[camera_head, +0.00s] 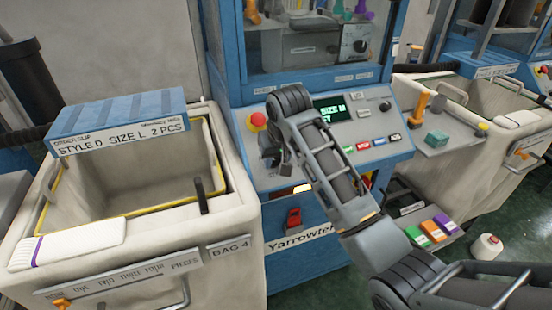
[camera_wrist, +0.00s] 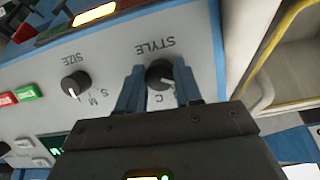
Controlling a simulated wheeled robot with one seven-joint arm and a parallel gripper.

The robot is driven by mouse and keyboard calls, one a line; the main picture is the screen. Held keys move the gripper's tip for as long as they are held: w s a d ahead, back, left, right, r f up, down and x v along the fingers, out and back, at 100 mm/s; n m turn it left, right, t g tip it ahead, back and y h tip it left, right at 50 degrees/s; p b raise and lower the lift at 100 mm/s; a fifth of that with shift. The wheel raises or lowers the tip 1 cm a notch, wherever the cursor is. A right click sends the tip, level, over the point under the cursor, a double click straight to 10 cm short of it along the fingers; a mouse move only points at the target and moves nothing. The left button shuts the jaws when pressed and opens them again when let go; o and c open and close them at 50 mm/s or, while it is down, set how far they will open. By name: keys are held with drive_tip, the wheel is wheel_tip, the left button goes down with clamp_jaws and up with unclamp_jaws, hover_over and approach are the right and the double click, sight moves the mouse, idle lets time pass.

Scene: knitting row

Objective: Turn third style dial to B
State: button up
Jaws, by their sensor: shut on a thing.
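The style dial (camera_wrist: 157,71) is a black knob with a white pointer line on the grey control panel (camera_wrist: 40,105), upside down in the wrist view. My gripper (camera_wrist: 160,84) has one finger on each side of the knob and is shut on it. The letter C shows just below the knob between the fingers. The pointer slants down and to the right in the wrist view; other letters around the knob are hidden by the fingers. In the head view my gripper (camera_head: 275,158) is at the left part of the blue machine's panel and hides the dial.
A size dial (camera_wrist: 75,86) sits beside it. A red emergency button (camera_head: 258,119) is close above my gripper. A small green display (camera_head: 331,108) and several coloured buttons lie to its right. A beige bin (camera_head: 222,240) with an order slip box (camera_head: 118,122) stands left.

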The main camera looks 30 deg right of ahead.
drive_tip(key=shift+c, duration=0.4)
drive_tip(key=m+y, duration=0.1)
drive_tip(key=m, duration=0.3)
drive_tip(key=shift+t, duration=0.3)
drive_tip(key=shift+d+m+t+y, duration=0.1)
drive_tip(key=shift+m+t+y, duration=0.25)
drive_tip(key=shift+m, duration=1.25)
drive_tip(key=o, duration=1)
drive_tip(key=shift+o, duration=0.2)
drive_tip(key=v, duration=0.7)
drive_tip(key=shift+r+b, duration=0.35)
drive_tip(key=shift+b, duration=0.1)
